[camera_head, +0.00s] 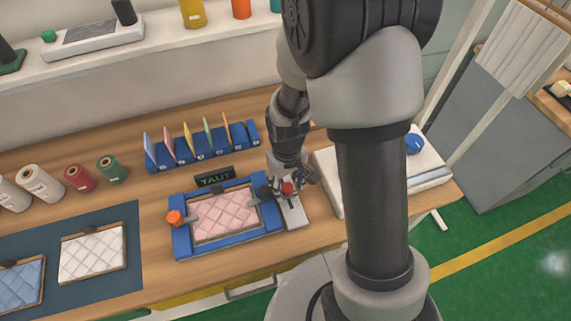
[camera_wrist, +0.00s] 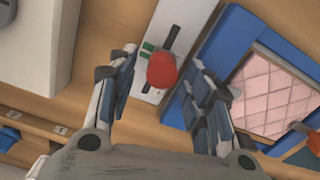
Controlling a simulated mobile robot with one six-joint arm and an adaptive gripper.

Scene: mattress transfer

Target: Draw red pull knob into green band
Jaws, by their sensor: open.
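The red pull knob (camera_head: 288,188) stands on a pale slide plate (camera_head: 296,214) at the right side of the blue frame. In the wrist view the red knob (camera_wrist: 162,71) sits between the two fingers of my gripper (camera_wrist: 163,58). The fingers are open, with a gap on both sides of the knob. The green band (camera_wrist: 147,46) is a small mark on the plate just beyond the knob, beside a dark slot (camera_wrist: 172,37). In the head view the band cannot be made out.
The blue frame (camera_head: 182,240) holds a pink quilted pad (camera_head: 222,215). A sign reading TAUT (camera_head: 214,177) stands behind it. An orange knob (camera_head: 174,217) is at its left. A blue rack (camera_head: 203,153) stands behind, and a white block (camera_head: 328,170) lies to the right.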

